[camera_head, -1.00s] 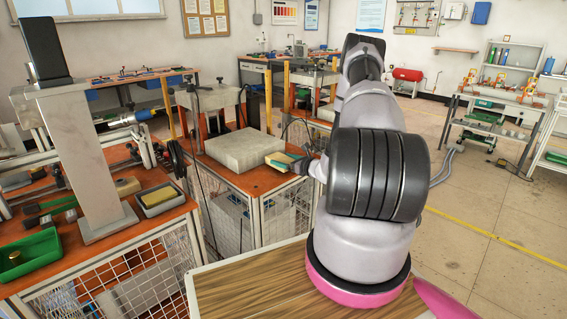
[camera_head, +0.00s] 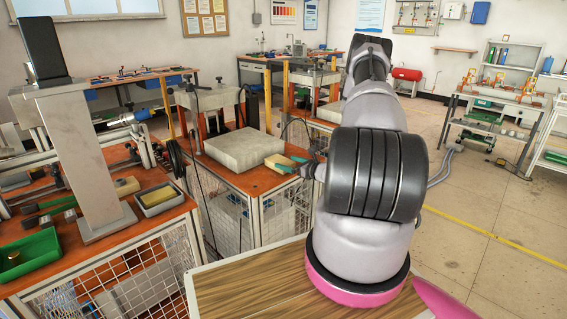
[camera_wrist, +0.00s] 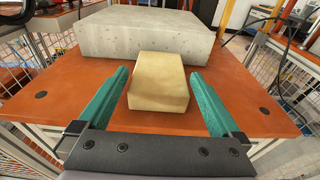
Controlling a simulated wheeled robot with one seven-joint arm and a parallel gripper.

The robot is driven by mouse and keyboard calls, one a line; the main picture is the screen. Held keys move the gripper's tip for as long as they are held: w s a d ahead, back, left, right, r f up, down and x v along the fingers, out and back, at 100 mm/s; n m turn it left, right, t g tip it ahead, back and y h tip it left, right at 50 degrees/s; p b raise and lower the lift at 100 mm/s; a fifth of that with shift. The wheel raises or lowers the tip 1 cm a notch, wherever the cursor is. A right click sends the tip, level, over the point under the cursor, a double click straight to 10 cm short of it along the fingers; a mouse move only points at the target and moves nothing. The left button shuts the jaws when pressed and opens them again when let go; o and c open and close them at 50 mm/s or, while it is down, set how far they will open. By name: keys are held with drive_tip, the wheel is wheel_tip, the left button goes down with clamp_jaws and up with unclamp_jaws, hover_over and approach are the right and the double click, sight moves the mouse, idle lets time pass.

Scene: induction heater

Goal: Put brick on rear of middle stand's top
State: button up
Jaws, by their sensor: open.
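The brick is a pale yellow block; it shows in the head view (camera_head: 275,161) and, larger, in the wrist view (camera_wrist: 158,84). It appears to rest on the orange-brown top of the middle stand (camera_wrist: 60,92), close in front of a big grey concrete slab (camera_wrist: 145,32). A small strip of top shows between slab and brick. My gripper (camera_wrist: 160,88) has two teal fingers, one on each side of the brick, with a gap on both sides. In the head view my gripper (camera_head: 289,163) is partly hidden behind my arm.
The concrete slab (camera_head: 237,150) fills much of the stand's top. A bench at left holds a grey column (camera_head: 85,160), a grey tray (camera_head: 160,198) with a yellow block, and a green bin (camera_head: 32,254). Thin cables hang near the stand.

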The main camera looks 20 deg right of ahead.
drive_tip(key=v, duration=0.9)
drive_tip(key=w+a+r+n+g+y, duration=0.1)
drive_tip(key=a+r+n+g+y, duration=0.4)
drive_tip(key=a+r+n, duration=0.6)
drive_tip(key=s+a+r+n+g+y, duration=0.1)
drive_tip(key=s+a+r+n+g, duration=0.2)
drive_tip(key=a+r, duration=0.3)
drive_tip(key=s+a+r+n+g, duration=0.2)
drive_tip(key=s+a+r+g, duration=0.1)
drive_tip(key=r, duration=0.5)
drive_tip(key=s+a+r+n+t+h, duration=0.1)
drive_tip(key=s+r+n+t+h, duration=0.2)
drive_tip(key=s+r+n+h, duration=0.6)
drive_tip(key=s+r+n, duration=0.2)
drive_tip(key=s+r, duration=0.6)
drive_tip(key=s, duration=0.2)
drive_tip(key=shift+s+a+n+h, duration=0.25)
drive_tip(key=shift+s+n+h, duration=0.05)
drive_tip(key=shift+n, duration=0.1)
drive_tip(key=shift+d+r, duration=0.1)
